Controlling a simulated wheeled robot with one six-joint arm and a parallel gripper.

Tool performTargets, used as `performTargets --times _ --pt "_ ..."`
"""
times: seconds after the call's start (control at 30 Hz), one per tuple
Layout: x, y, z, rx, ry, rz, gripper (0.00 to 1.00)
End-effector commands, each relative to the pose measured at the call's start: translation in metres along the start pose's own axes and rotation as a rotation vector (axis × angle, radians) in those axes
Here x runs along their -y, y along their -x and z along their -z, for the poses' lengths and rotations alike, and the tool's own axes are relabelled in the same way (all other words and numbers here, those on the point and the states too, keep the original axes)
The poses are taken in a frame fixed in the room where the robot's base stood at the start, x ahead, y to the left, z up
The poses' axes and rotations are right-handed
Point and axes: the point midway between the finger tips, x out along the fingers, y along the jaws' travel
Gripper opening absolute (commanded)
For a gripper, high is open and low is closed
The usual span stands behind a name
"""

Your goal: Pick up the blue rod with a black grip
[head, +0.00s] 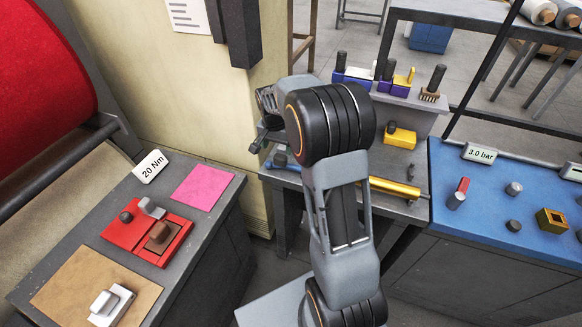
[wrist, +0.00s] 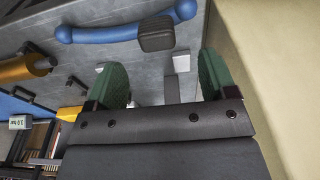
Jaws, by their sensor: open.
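The blue rod (wrist: 100,32) lies on a grey bench top across the upper part of the wrist view, with rounded ends. Its black grip (wrist: 157,36) is a dark block near the rod's right half. In the head view a small bit of blue (head: 280,159) shows beside my arm, probably the rod; the rest is hidden. My gripper (wrist: 164,82) has its two green-padded fingers spread wide, with nothing between them. The grip appears beyond the fingertips, between their lines, apart from them. In the head view my gripper (head: 267,118) is above the bench, left of my arm.
A yellow roll (head: 394,188) lies on the same bench, right of my arm, with a yellow block (head: 400,138) behind it. A shelf (head: 420,117) with several tools stands at the back. A cream cabinet (head: 190,100) stands close on the left.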

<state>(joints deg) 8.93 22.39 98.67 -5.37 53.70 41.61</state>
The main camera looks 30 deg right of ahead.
Motion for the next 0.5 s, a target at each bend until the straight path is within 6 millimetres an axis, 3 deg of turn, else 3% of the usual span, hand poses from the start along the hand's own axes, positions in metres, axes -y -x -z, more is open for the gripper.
performTargets --times 0.27,0.5 --pt "-0.001 -0.017 0.0 0.001 0.0 0.0 0.78" --pt "-0.004 -0.048 0.001 0.002 0.001 -0.001 0.78"
